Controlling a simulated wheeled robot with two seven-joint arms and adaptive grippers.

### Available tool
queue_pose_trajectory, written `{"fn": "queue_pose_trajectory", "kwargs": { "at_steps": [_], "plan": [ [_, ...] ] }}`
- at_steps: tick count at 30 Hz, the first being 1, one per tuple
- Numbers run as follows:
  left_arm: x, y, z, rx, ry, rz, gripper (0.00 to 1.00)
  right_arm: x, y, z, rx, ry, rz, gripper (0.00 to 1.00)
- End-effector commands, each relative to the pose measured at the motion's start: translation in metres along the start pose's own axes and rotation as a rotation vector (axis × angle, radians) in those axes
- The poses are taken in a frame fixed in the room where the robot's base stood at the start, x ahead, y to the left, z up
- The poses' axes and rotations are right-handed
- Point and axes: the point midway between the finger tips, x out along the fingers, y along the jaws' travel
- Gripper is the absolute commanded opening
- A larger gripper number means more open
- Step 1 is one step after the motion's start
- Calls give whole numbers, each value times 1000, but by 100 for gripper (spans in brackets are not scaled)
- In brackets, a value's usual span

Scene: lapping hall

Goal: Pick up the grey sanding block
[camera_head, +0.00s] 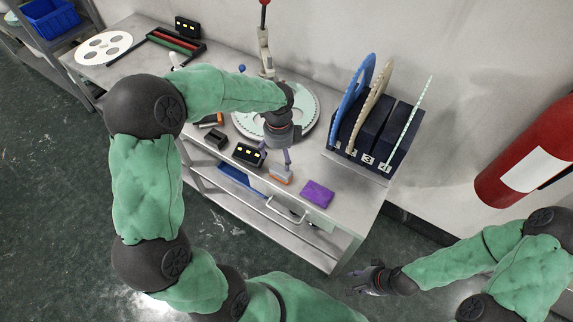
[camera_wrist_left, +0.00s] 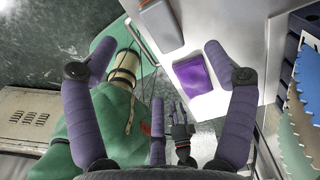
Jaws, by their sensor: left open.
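My left gripper (camera_head: 275,158) is above the bench, just behind the block in the head view, pointing down. In the left wrist view its fingers (camera_wrist_left: 158,50) are spread wide with nothing between them, and the block lies beyond the fingertips. My right gripper (camera_head: 365,281) hangs in front of the bench at the lower right, away from the block; its finger opening is unclear.
A purple pad (camera_head: 317,194) lies right of the block. A black box with yellow buttons (camera_head: 249,155) stands left of it. Behind are a toothed disc (camera_head: 307,112) and a numbered rack (camera_head: 365,140) holding rings. A fire extinguisher (camera_head: 530,160) hangs on the right wall.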

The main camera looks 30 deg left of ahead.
Motion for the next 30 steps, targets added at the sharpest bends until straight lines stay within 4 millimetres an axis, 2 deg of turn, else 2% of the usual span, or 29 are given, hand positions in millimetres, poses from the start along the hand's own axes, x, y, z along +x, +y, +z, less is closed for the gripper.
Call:
{"fn": "queue_pose_trajectory", "kwargs": {
  "at_steps": [9,17,25,30],
  "plan": [
    [45,1,0,-2,1,3,84,14,5,0,0,-2,0,40],
    [62,0,0,-2,0,0,84,20,7,0,0,-1,0,40],
    [99,0,0,-1,2,2,84,37,13,-1,0,-1,0,40],
    [106,0,1,-2,0,1,84,39,14,-1,0,-1,0,40]
  ]
}}
